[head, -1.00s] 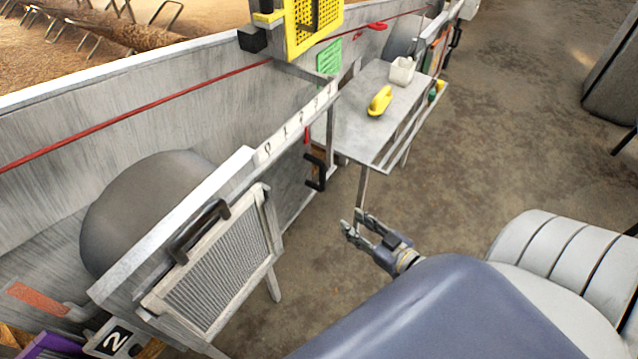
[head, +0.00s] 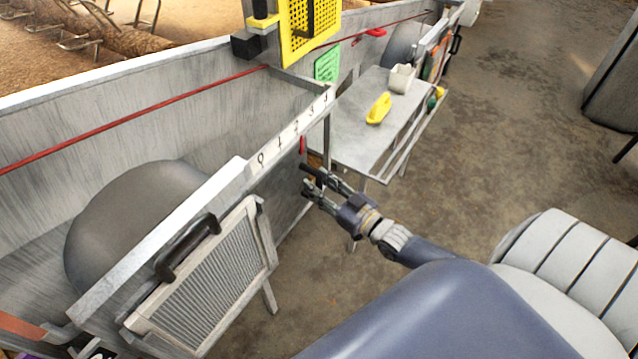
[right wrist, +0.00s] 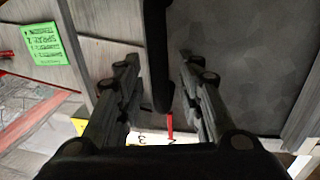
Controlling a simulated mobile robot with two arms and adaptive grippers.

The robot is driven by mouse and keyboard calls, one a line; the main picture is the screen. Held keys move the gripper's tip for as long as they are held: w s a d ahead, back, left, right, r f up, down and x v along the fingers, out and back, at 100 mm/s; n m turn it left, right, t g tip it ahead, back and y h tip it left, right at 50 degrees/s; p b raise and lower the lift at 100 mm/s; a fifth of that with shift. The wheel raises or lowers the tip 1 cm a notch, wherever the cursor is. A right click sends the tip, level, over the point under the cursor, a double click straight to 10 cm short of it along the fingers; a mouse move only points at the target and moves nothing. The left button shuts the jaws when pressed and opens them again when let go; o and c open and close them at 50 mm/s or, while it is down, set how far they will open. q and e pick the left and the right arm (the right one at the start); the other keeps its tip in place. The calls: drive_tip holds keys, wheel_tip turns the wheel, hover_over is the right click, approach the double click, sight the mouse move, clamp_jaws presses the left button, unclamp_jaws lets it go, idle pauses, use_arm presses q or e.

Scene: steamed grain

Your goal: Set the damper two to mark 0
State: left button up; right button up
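The damper's grey plate (head: 277,195) hangs below a white scale strip (head: 287,136) with marks from 0 at the near end. Its black handle (head: 311,171) is partly hidden by my right gripper in the head view. In the right wrist view the handle (right wrist: 156,50) runs between the fingers. A red pointer (head: 302,145) stands on the damper; in the right wrist view the pointer (right wrist: 170,124) lines up close to mark 2. My right gripper (head: 310,186) is open, its fingers on either side of the handle; contact cannot be told. My left gripper is not in view.
A louvred panel (head: 215,275) with a black handle stands in front at the left. Behind is a metal side table (head: 355,135) with a yellow tool (head: 378,108) and a white container (head: 402,78). A green sign (right wrist: 47,40) hangs nearby. The floor at the right is mostly clear.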

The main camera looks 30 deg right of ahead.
drive_tip(key=shift+w, duration=0.3)
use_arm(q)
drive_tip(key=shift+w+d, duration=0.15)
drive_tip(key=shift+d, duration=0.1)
use_arm(e)
clamp_jaws()
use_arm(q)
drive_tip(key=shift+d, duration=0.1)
use_arm(e)
drive_tip(key=shift+a, duration=0.15)
